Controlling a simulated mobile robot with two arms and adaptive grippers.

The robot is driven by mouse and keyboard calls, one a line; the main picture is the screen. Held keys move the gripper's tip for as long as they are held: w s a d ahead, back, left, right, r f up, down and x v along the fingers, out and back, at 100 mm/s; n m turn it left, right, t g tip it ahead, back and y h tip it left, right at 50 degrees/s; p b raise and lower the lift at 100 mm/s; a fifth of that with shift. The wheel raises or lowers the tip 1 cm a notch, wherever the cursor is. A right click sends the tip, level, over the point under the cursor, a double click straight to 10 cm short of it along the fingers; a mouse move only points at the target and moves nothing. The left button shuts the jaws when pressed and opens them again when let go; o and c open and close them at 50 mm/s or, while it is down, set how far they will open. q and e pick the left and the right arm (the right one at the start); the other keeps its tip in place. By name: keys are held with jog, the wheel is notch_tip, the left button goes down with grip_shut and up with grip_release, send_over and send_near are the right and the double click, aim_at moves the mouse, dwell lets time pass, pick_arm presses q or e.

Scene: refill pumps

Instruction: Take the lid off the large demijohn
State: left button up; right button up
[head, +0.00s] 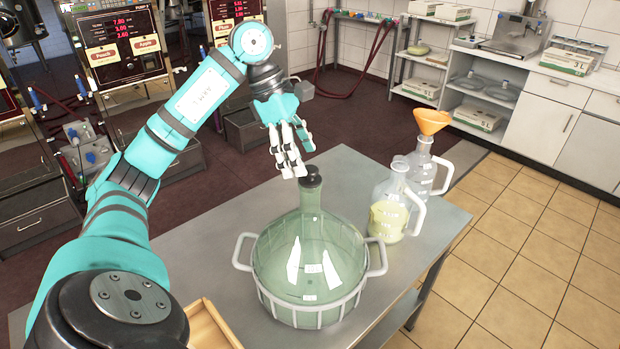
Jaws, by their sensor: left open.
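The large demijohn (308,252) is a green glass vessel standing upright in a pale two-handled carrier (304,313) on the metal table. Its dark lid (311,176) sits on top of the neck. My left gripper (294,172) is open, with its white fingers pointing down just left of the lid and close to it. I cannot tell whether a fingertip touches the lid. My right gripper is not in view.
A jug with yellowish liquid (388,219) and a clear jug (420,178) with an orange funnel (426,121) stand right of the demijohn. A wooden tray (214,326) lies at the near edge. The grey tabletop (350,165) is bare behind the demijohn.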

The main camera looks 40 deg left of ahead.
aim_at(310, 179)
pick_arm(q)
jog(key=shift+p+x, duration=0.7)
jog(key=shift+x, duration=1.75)
jog(key=shift+s, duration=0.1)
jog(key=c, duration=1)
